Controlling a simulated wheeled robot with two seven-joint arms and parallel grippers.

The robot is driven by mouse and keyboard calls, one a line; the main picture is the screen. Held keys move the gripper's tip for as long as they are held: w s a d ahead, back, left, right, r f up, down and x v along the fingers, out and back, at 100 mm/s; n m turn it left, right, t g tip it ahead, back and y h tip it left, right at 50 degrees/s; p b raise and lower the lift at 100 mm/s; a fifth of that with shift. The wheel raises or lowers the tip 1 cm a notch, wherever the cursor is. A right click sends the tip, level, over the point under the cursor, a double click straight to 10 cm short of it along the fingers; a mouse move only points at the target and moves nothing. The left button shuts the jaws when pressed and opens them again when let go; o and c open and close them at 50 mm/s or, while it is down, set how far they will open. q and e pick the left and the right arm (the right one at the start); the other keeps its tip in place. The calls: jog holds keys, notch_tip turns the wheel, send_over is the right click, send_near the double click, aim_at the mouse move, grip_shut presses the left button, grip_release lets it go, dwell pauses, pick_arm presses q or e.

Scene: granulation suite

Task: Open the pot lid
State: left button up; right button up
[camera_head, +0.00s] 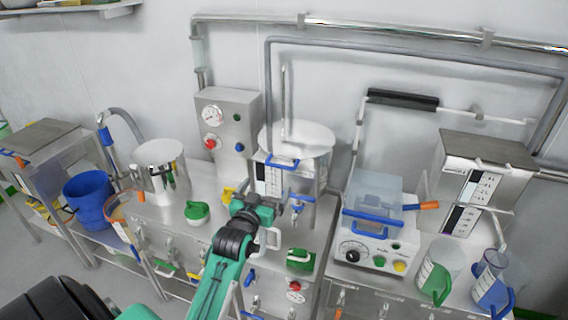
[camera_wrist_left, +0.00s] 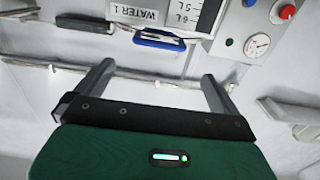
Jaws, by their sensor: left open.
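The steel pot (camera_head: 316,168) labelled WATER 1 stands on the middle bench, with a pale round lid (camera_head: 302,139) on top. A blue handle (camera_head: 283,161) shows at the lid's front edge; a blue handle (camera_wrist_left: 158,40) is also above the fingers in the left wrist view, beside the label (camera_wrist_left: 133,13). My left gripper (camera_head: 276,207) is in front of and below the lid, apart from the handle. Its two grey fingers (camera_wrist_left: 157,72) are spread with nothing between them. The arm hides part of the bench front. My right gripper is out of view.
A gauge box (camera_head: 229,125) stands left of the pot, with a steel vessel (camera_head: 158,170) and blue bucket (camera_head: 90,198) farther left. A blue-handled tap (camera_head: 300,198) juts out below the pot. A clear-lidded machine (camera_head: 373,225) stands to the right. Pipes run along the back wall.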

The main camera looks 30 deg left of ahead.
aim_at(279, 167)
pick_arm(q)
jog(key=p+x, duration=0.3)
jog(key=x, duration=0.7)
jog(key=shift+w, duration=0.2)
jog(key=shift+p+x, duration=0.3)
jog(key=shift+x, duration=0.45)
